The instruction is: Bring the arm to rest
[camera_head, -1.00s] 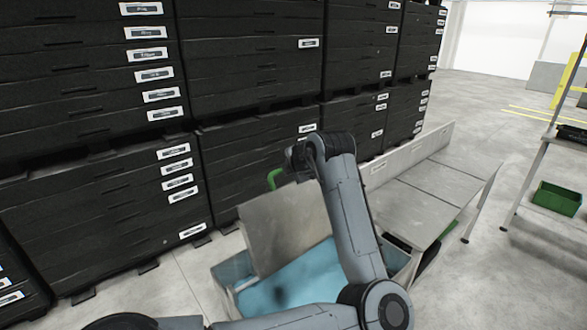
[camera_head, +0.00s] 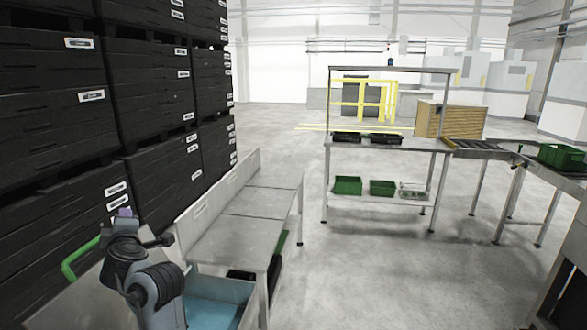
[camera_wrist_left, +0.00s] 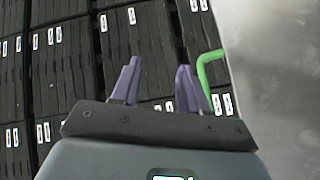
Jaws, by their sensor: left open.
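Only a bit of the left gripper shows there, at the top of the wrist. In the left wrist view my left gripper (camera_wrist_left: 157,85) is open, its two purple fingers apart with nothing between them. Behind the fingers are stacked black crates (camera_wrist_left: 70,60). A green handle (camera_wrist_left: 209,65) and a grey panel (camera_wrist_left: 280,80) lie to the right of the fingers. My right gripper is not in view.
Black crate stacks (camera_head: 150,100) fill the left. A grey metal bench (camera_head: 240,235) runs beside the tub. A table (camera_head: 385,143) with black trays above and green bins (camera_head: 348,185) below stands further back, near a roller conveyor (camera_head: 490,148). The floor between is clear.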

